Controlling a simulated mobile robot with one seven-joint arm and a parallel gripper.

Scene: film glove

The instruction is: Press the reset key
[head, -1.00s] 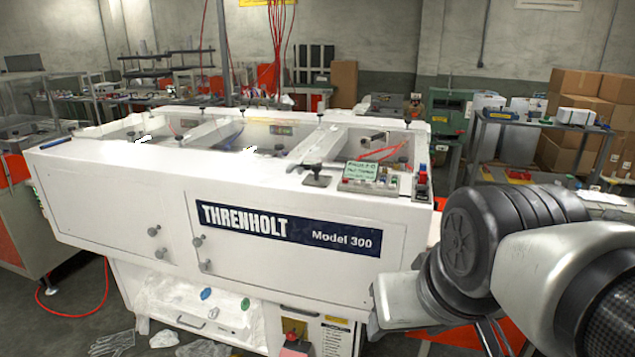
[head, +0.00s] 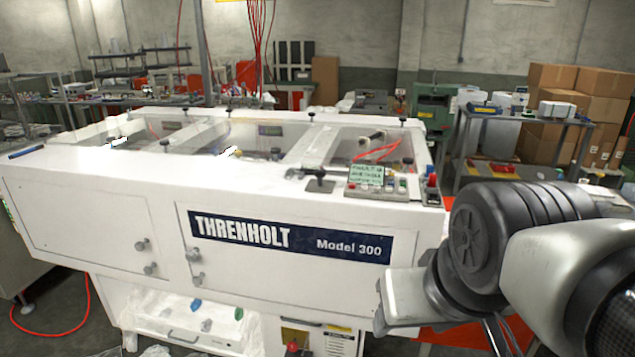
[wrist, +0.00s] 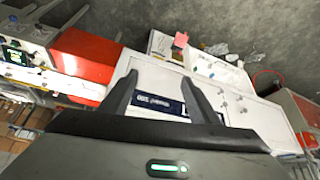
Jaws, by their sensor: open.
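The control panel (head: 378,192) sits on the top right front edge of the white Threnholt Model 300 machine (head: 100,195). It has a small green display (head: 365,175) and several small coloured keys. The key labels are too small to read, so I cannot tell which is the reset key. My gripper (wrist: 159,76) is open and empty in the wrist view, its two fingers spread before the machine's front, apart from the panel. In the head view my arm is at the lower right; the fingers cannot be made out there.
A black knob (head: 319,180) stands left of the panel, and a small red-topped switch box (head: 432,190) stands to its right. A shelf cart (head: 520,130) and stacked cardboard boxes (head: 575,95) are at the back right. A red cable (head: 60,330) lies on the floor at left.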

